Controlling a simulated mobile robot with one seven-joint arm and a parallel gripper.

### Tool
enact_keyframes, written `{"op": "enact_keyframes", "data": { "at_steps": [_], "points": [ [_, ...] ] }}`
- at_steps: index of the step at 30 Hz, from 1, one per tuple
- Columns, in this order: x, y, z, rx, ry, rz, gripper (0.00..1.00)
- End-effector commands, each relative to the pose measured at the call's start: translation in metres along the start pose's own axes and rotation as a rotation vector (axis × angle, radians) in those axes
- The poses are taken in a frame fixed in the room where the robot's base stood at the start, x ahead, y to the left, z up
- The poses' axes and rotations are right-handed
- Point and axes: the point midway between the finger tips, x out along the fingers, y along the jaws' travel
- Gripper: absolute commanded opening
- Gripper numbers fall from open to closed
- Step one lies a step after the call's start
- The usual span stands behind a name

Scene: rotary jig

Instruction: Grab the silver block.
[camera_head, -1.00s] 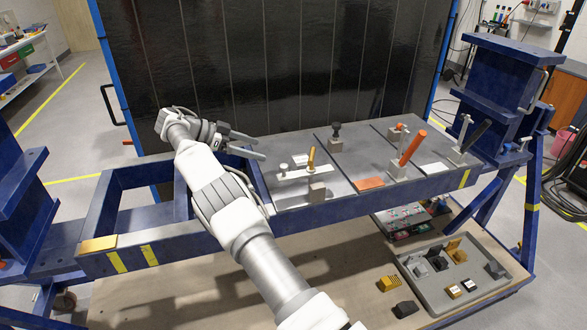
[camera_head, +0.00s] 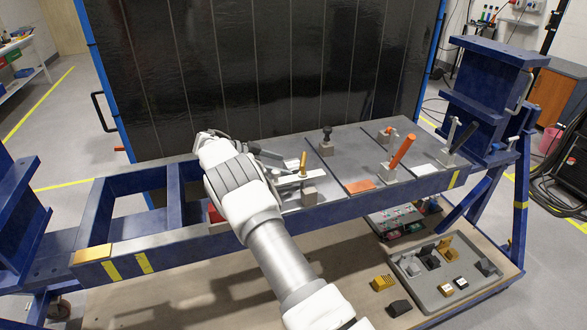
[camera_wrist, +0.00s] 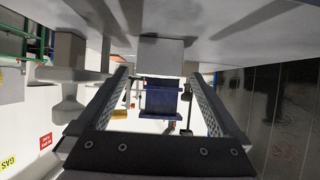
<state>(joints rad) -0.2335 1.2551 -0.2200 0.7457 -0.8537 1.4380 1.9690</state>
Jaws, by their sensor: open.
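In the wrist view, a plain silver-grey block (camera_wrist: 160,55) sits against the grey plate, which fills the top of that picture. My gripper (camera_wrist: 159,76) is open, and the block shows ahead between its two fingers; no grip on it shows. In the head view, my gripper (camera_head: 290,168) points right, low over the left part of the grey work plate (camera_head: 356,160). I cannot tell for sure which block there is the same one; the gripper and wrist cover part of that area.
A grey block with a gold rod (camera_head: 303,163) stands close to my gripper. A black-knobbed block (camera_head: 326,144) and an orange-handled clamp (camera_head: 402,152) stand farther right. A dark panel (camera_head: 260,70) rises behind. A grey tray of parts (camera_head: 440,290) lies below.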

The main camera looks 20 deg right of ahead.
Motion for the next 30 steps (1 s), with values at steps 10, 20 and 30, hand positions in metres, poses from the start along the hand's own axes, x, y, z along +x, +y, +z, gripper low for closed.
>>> {"op": "enact_keyframes", "data": {
  "at_steps": [10,20,30],
  "points": [
    [0.030,0.002,0.001,-0.001,-0.001,0.005,1.00],
    [0.056,0.001,0.004,0.001,-0.001,0.000,1.00],
    [0.056,0.002,0.004,0.001,0.000,0.000,0.53]
  ]
}}
